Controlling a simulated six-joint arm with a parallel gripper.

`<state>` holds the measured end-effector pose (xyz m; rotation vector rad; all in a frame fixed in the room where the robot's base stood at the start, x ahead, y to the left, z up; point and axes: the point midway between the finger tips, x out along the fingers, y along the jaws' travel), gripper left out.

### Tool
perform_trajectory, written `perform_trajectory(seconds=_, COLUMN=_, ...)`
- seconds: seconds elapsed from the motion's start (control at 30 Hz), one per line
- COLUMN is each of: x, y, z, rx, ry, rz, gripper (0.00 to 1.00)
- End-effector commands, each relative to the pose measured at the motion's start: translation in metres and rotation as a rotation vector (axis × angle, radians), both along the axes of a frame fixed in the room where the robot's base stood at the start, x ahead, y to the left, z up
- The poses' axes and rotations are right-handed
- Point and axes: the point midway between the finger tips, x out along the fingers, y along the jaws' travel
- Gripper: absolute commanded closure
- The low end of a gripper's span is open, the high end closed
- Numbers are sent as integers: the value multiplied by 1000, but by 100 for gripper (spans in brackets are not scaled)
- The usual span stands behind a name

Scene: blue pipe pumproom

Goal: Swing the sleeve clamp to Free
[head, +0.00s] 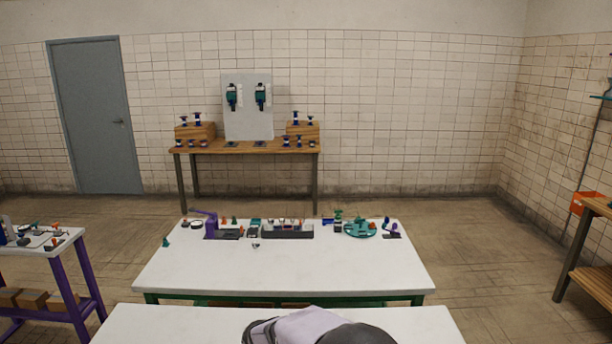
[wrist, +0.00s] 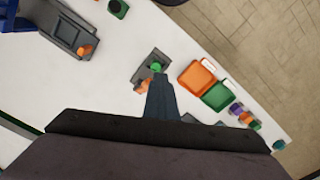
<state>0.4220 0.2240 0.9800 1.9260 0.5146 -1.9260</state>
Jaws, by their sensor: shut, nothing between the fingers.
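In the wrist view my gripper (wrist: 159,80) is shut, its dark fingers reaching up from the bottom of the picture. The fingertips overlap, in the picture, a small fixture on a dark grey plate (wrist: 144,72) with a green knob (wrist: 157,66) and an orange part (wrist: 143,85). I cannot tell whether they touch it, and part of it is hidden behind them. No label is readable, so I cannot tell which fixture is the sleeve clamp or how it is set. My gripper does not show clearly in the head view.
In the wrist view an orange tray (wrist: 198,78) and a green tray (wrist: 218,96) lie right of the fixture. A grey fixture (wrist: 72,32) stands upper left. In the head view several small devices line the back of the white table (head: 290,270); its front is clear.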

Motion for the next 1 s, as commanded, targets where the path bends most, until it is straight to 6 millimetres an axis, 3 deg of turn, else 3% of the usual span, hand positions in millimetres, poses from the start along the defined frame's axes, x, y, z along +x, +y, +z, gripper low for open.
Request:
perform_trajectory(seconds=0.47, x=4, y=-1, z=-6, rx=1, ry=-9, rz=1, gripper=100)
perform_trajectory(seconds=1.0, x=6, y=-1, z=-29, rx=2, ry=-12, rz=-2, gripper=100)
